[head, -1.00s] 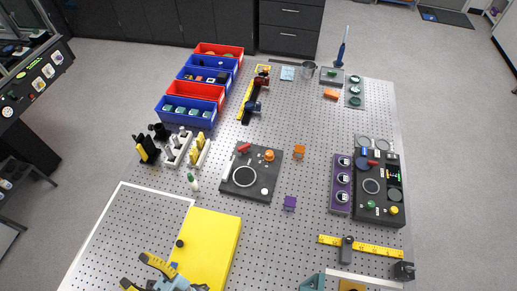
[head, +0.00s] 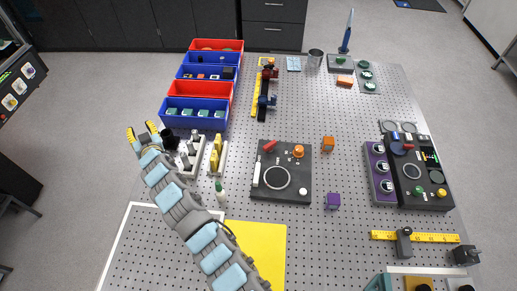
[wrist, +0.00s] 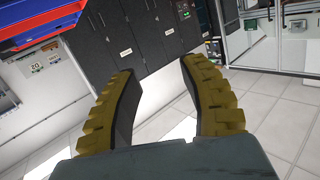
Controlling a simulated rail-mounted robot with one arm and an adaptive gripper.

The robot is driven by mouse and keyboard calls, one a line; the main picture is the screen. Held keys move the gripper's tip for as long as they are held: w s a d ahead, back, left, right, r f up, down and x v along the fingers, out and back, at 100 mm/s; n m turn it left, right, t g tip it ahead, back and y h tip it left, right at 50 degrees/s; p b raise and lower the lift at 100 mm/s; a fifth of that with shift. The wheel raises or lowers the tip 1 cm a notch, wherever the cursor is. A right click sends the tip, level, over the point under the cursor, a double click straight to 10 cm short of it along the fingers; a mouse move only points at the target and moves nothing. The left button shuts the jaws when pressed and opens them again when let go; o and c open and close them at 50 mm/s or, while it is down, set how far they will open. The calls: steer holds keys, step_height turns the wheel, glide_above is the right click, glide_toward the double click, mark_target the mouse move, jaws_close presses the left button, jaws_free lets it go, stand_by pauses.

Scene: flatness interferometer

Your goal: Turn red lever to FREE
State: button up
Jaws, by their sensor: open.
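A dark square panel (head: 262,194) lies on the perforated table. A red lever (head: 269,145) is at its upper left, tilted up to the right. The panel also carries an orange knob (head: 299,151), a pale ring, a white bar and a white button. Another small red part (head: 408,147) sits on a dark instrument box at the right. No FREE marking is readable. My gripper (head: 142,130) is at the table's left edge, left of the panel and well apart from it. Its yellow-padded fingers are open and empty in the wrist view (wrist: 159,75).
Red and blue bins, including a front blue bin (head: 193,124), stand behind my gripper. White holders (head: 189,160) with black and yellow items stand between it and the panel. A green-white bottle (head: 220,195) and yellow plate (head: 262,245) are near my arm. An orange block (head: 328,143) and purple block (head: 333,201) lie right of the panel.

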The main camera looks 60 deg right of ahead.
steer(key=s+d+f+m+g+h+b, duration=0.1)
steer(key=s+d+m+g+h+b, duration=0.2)
steer(key=d, duration=0.6)
steer(key=m+g+y+b, duration=0.6)
steer(key=m+g+b, duration=0.1)
steer(key=m+g, duration=0.6)
glide_above(270, 144)
steer(key=w+a, duration=0.3)
steer(key=a, duration=0.3)
steer(key=x, duration=1.1)
steer(key=s+x, duration=0.1)
steer(key=x, duration=0.5)
steer(key=shift+s+f, duration=0.1)
steer(key=shift+f, duration=0.1)
steer(key=shift+a, duration=0.1)
jaws_close()
